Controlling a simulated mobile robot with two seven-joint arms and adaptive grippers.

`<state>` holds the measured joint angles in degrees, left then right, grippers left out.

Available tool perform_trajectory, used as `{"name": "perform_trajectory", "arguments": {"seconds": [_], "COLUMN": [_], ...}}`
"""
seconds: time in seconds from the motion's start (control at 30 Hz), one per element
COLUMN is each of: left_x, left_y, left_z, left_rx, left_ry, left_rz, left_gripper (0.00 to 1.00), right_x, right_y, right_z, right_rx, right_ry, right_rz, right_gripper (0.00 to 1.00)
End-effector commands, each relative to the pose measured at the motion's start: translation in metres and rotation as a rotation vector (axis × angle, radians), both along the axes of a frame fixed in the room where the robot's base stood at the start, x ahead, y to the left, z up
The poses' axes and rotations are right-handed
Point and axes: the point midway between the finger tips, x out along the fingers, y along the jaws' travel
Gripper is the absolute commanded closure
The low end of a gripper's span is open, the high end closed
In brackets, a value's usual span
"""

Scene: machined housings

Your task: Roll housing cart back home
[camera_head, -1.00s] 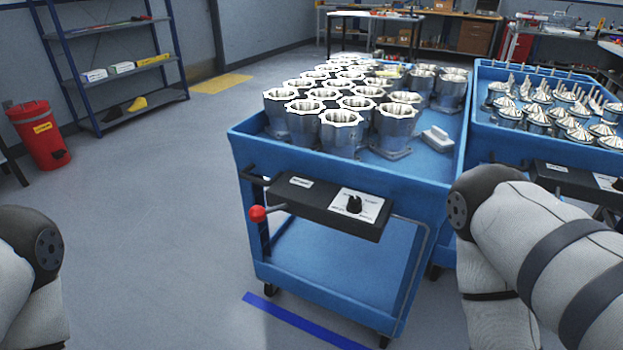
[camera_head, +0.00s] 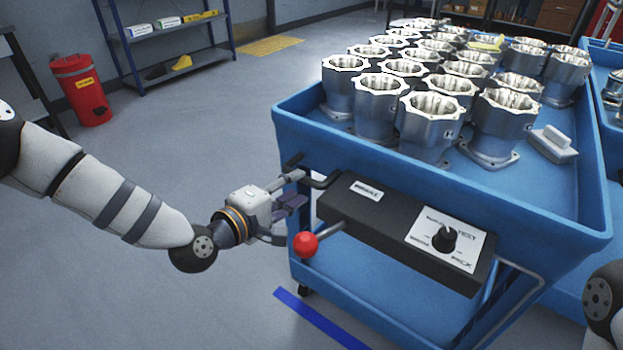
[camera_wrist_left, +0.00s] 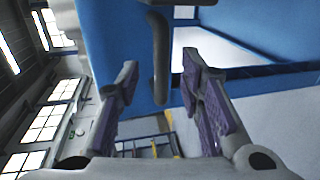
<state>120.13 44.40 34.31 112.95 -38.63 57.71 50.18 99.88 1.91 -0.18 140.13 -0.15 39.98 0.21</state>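The blue housing cart (camera_head: 345,130) stands in front of me, loaded with rows of silver machined housings (camera_head: 430,115). A black control box (camera_head: 400,230) with a dial is on its near end. A dark bar handle (camera_head: 318,182) sticks out at the box's left end, and a red ball knob (camera_head: 305,244) is below it. My left gripper (camera_head: 284,212) is open beside the cart's near left corner, close to the handle. In the left wrist view the gripper (camera_wrist_left: 158,82) has its fingers apart, with the handle bar (camera_wrist_left: 160,50) between them and no clear contact. My right gripper is out of view.
A grey block (camera_head: 553,143) lies on the cart's top tray. Another blue cart (camera_head: 602,55) stands close on the right. A red bin (camera_head: 84,92) and a blue shelf (camera_head: 170,35) are at the back left. Blue tape (camera_head: 318,320) marks the floor. The floor left is clear.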

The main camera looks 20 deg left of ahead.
Motion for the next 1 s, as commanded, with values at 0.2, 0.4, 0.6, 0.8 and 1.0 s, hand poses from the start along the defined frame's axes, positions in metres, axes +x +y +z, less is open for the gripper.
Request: {"name": "perform_trajectory", "arguments": {"seconds": [0.2, 0.4, 0.6, 0.8, 1.0], "left_x": [0.038, 0.048, 0.048, 0.048, 0.048], "left_y": [-0.015, -0.018, -0.018, -0.018, -0.018], "left_z": [-0.011, -0.012, -0.012, -0.012, -0.012], "left_rx": [0.002, 0.001, 0.001, 0.001, 0.001], "left_ry": [0.003, 0.003, 0.003, 0.003, 0.003], "left_rz": [-0.001, -0.001, -0.001, -0.001, -0.001], "left_gripper": [0.66, 0.66, 0.72, 1.0, 1.0], "right_x": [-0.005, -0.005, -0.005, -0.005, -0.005], "right_y": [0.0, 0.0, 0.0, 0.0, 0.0], "right_z": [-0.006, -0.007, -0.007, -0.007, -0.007], "right_rx": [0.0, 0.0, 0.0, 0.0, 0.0], "right_ry": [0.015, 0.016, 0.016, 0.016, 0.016], "right_rz": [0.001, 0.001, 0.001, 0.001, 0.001], "right_gripper": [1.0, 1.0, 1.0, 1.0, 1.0]}}
